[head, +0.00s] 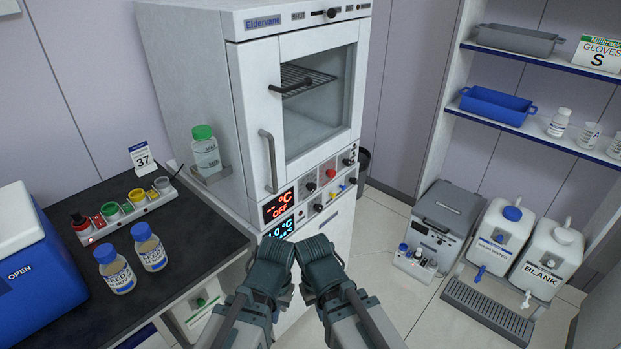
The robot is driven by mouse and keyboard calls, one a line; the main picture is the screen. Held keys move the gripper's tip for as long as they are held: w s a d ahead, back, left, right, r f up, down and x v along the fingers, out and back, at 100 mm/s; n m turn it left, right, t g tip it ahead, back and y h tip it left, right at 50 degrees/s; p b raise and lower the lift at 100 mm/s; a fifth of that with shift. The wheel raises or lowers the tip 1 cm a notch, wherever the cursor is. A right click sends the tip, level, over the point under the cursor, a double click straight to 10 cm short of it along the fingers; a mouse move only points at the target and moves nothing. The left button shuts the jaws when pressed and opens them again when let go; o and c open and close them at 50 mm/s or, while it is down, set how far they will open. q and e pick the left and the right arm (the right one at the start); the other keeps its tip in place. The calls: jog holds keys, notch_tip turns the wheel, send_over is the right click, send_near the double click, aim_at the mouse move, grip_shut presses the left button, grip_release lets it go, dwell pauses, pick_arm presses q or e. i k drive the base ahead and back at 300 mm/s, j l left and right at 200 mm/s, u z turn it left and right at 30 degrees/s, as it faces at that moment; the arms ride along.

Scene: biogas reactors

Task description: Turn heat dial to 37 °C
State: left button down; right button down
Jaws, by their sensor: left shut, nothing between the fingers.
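The white incubator cabinet (245,110) stands in the middle with its glass door closed. Its control panel carries an upper display (278,206) reading "-- °C OFF" in red and a lower cyan display (280,232), partly hidden by my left gripper. I cannot tell which is the heat dial. A card (143,158) reads 37. My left gripper (272,250) is shut and empty below the panel. My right gripper (316,250) is beside it; its fingers are unclear.
The black bench (200,232) at left holds two blue-capped bottles (147,245), a rack of coloured caps (128,210) and a blue cooler (40,265). A green-capped bottle (205,148) sits on the cabinet's side shelf. Right floor holds a grey box (447,212) and white canisters (503,232).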

aim_at(312, 188)
jog(key=i+l, duration=0.1)
jog(key=l, duration=0.25)
jog(key=i+l+z, duration=0.15)
jog(key=l, duration=0.2)
jog(key=i+l, duration=0.1)
jog(key=l, duration=0.25)
jog(key=i+l+z, duration=0.15)
jog(key=l, duration=0.2)
